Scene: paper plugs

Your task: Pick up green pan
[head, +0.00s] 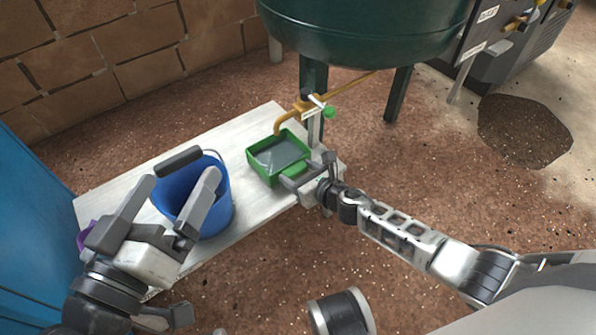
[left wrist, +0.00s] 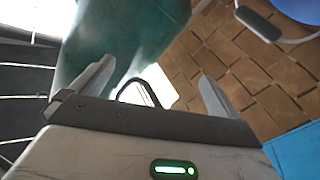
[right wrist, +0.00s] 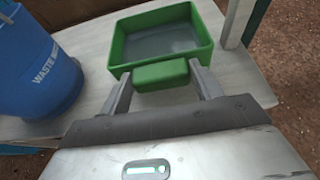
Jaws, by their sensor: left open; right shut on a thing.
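The green pan (head: 264,174) is a rectangular tray with a grey inside. It sits on the white bench, below a yellow pipe's outlet. In the right wrist view the pan (right wrist: 118,50) has a block-like green handle (right wrist: 160,75) facing me. My right gripper (head: 295,184) is shut on that handle, with a finger on each side, as the right wrist view also shows (right wrist: 160,88). My left gripper (head: 172,196) is open and empty, in front of the blue bucket in the head view. Its spread fingers also show in the left wrist view (left wrist: 150,85).
A blue bucket (head: 222,212) with a dark handle grip stands on the white bench (head: 240,128), left of the pan. A green tank (head: 365,30) on legs stands behind. The yellow pipe (head: 345,86) with a green-handled valve reaches over the pan. A blue cabinet (head: 30,230) is at left.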

